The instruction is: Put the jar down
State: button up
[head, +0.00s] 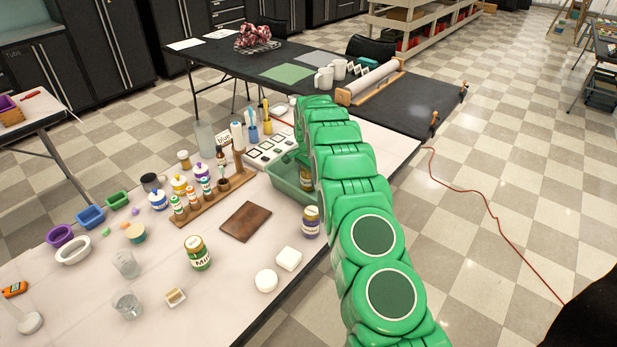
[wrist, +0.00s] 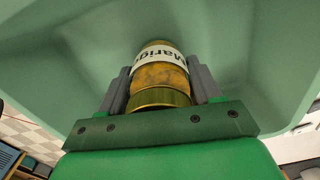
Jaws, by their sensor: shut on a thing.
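A jar of yellow-orange contents with a gold lid and a white label starting "Marig" (wrist: 160,72) is between the two grey fingers of my gripper (wrist: 160,86), which is shut on it. The jar is over or inside a green tub (wrist: 70,70), whose walls surround it in the wrist view. I cannot tell whether its base touches the tub floor. In the head view the green tub (head: 287,184) stands on the white table, partly hidden by my arm. My gripper is mostly hidden behind my arm there.
A jar with a purple label (head: 311,222) stands just outside the tub. A jar of green and gold (head: 198,253), a brown board (head: 246,221), a wooden rack of bottles (head: 213,199) and white soaps (head: 288,258) are on the white table (head: 235,295). Bare table lies around the board.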

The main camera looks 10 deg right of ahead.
jog(key=shift+f, duration=0.1)
jog(key=o, duration=1.3)
